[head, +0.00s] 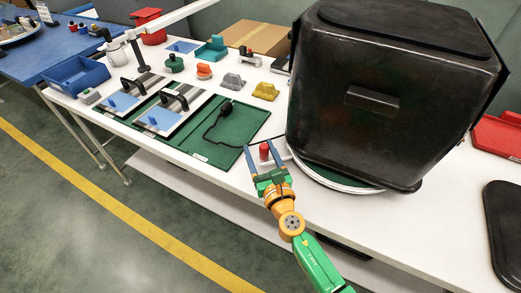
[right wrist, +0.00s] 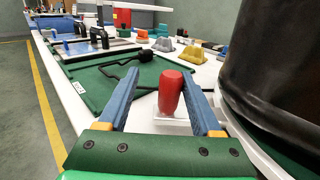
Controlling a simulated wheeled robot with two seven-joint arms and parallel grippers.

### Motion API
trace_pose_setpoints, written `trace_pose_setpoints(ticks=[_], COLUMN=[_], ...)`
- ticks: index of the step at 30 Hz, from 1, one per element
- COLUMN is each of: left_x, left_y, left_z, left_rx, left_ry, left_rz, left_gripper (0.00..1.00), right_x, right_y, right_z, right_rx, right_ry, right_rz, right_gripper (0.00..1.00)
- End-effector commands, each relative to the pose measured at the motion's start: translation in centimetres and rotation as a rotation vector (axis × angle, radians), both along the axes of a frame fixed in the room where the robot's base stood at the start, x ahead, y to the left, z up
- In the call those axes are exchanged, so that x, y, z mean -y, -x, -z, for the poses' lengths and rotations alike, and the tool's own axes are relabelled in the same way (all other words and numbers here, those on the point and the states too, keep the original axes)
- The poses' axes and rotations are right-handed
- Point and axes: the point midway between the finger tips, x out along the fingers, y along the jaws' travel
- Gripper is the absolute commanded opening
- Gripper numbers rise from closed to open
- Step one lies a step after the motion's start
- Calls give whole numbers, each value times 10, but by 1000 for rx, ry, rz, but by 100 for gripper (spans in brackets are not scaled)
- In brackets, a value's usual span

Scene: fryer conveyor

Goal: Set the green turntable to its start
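The green turntable (head: 330,177) with a white rim sits on the white table, mostly hidden under a large black bin-like container (head: 390,100). Its green top also shows at the lower right of the right wrist view (right wrist: 262,138). A red upright knob (head: 264,151) on a small pale base stands just left of the turntable. It also shows in the right wrist view (right wrist: 171,92). My right gripper (head: 264,153) is open, with its blue fingers on either side of the red knob. A gap shows at the left finger; I cannot tell whether the right finger touches. My left gripper is not in view.
A green board (head: 228,135) with a black cable and plug lies left of the knob. Yellow (head: 266,91) and grey blocks stand behind it. A red tray (head: 498,136) and a dark lid-like piece lie at the right. The table's front edge is close.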

Motion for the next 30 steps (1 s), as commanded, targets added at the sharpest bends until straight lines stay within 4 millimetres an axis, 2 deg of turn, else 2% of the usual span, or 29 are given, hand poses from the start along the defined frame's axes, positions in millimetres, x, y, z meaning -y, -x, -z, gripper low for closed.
trace_pose_setpoints(ticks=[17,20,25,30], left_x=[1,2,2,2], left_y=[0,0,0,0], left_z=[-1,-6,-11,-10], left_rx=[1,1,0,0], left_ry=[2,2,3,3], left_rz=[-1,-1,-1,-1], left_gripper=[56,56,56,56], right_x=[2,7,21,27], right_y=[1,13,48,65], right_z=[1,0,1,1], right_rx=[-2,-3,-5,-2], right_ry=[1,2,2,1], right_rz=[3,3,2,1], right_gripper=[64,64,64,64])
